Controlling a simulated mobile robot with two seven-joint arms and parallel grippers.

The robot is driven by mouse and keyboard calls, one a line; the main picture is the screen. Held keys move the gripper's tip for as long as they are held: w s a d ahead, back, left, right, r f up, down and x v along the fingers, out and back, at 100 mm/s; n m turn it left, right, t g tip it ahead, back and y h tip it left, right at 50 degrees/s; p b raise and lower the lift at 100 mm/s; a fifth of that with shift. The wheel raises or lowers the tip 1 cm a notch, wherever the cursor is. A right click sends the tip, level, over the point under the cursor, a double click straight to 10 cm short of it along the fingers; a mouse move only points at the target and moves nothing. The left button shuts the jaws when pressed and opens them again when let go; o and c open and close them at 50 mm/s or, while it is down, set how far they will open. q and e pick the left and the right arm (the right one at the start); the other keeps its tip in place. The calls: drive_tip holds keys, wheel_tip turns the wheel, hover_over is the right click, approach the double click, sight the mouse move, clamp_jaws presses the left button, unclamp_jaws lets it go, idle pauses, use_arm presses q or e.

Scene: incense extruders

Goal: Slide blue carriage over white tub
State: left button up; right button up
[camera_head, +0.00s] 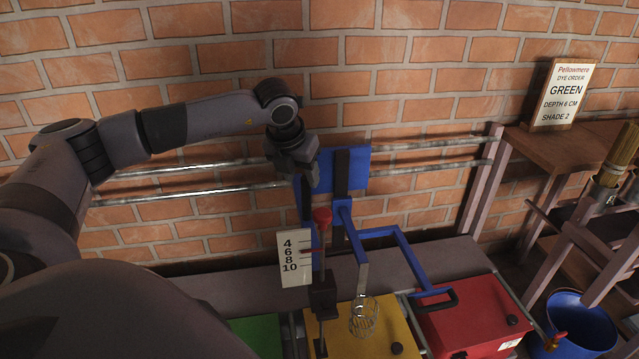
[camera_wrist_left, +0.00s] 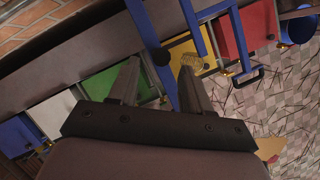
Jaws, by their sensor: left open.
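The blue carriage (camera_head: 355,170) hangs on two horizontal rails along the brick wall. Its arms reach down and forward, and a wire basket (camera_head: 363,316) hangs over the yellow tub (camera_head: 378,335). In the left wrist view the white tub (camera_wrist_left: 52,113) lies left of the green tub (camera_wrist_left: 112,88); my arm hides it in the head view. My left gripper (camera_head: 307,186) is open, pointing down at the carriage's left side. In the wrist view a blue carriage bar (camera_wrist_left: 152,50) shows between its fingers (camera_wrist_left: 160,64); contact cannot be told. My right gripper is not in view.
A red tub (camera_head: 465,325) stands right of the yellow one, and a blue tub (camera_wrist_left: 18,137) left of the white. A card marked 4, 6, 8, 10 (camera_head: 295,258) and a red knob (camera_head: 322,215) are on the carriage. A sign (camera_head: 564,95) reads GREEN. The rails (camera_head: 215,188) look clear leftward.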

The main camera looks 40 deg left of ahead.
sight(307, 191)
use_arm(q)
drive_tip(key=shift+w+a+f, duration=0.1)
drive_tip(key=shift+w+f, duration=0.05)
drive_tip(key=shift+w, duration=0.1)
drive_tip(key=shift+w+f, duration=0.15)
drive_tip(key=shift+f, duration=0.2)
drive_tip(key=x, duration=0.6)
drive_tip(key=shift+a+b, duration=0.1)
drive_tip(key=shift+b, duration=0.3)
clamp_jaws()
